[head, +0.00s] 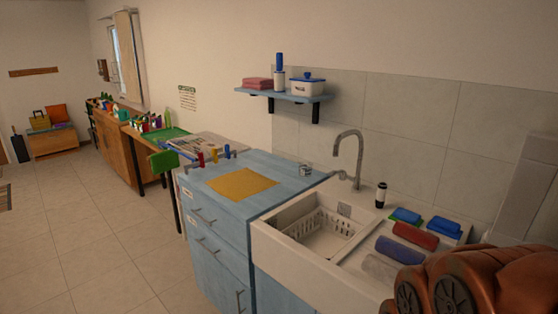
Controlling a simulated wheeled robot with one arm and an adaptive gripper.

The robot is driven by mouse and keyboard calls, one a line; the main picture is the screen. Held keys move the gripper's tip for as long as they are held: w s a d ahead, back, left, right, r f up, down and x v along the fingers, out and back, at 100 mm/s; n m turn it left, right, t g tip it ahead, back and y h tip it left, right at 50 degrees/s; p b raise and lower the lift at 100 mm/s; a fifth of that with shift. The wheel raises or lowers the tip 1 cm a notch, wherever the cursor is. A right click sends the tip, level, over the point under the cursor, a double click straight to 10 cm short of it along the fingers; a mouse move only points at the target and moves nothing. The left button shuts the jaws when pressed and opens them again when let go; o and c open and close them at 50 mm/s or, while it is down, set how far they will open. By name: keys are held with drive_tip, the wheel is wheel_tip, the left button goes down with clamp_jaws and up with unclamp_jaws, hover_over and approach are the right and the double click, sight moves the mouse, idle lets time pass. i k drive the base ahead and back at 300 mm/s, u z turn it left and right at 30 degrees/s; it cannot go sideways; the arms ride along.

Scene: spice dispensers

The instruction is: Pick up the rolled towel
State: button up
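Three rolled cloths lie side by side on the drainboard right of the sink in the head view: a red roll (415,235), a blue roll (399,250) and a pale grey roll (381,268). I cannot tell which one the task means. The copper-coloured part of my arm fills the lower right corner, close to the blue and grey rolls in the picture. My gripper's fingers do not show.
The white sink (280,245) holds a white basket (318,232); a tall faucet (350,150) and dark bottle (381,195) stand behind. Blue items (443,226) lie behind the rolls. A yellow cloth (241,184) lies on the blue cabinet. Floor at left is clear.

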sight(395, 250)
drive_tip(key=z, duration=0.55)
drive_tip(key=k, duration=0.35)
drive_tip(key=u, duration=0.3)
drive_tip(key=i, duration=0.85)
drive_tip(key=u, duration=0.75)
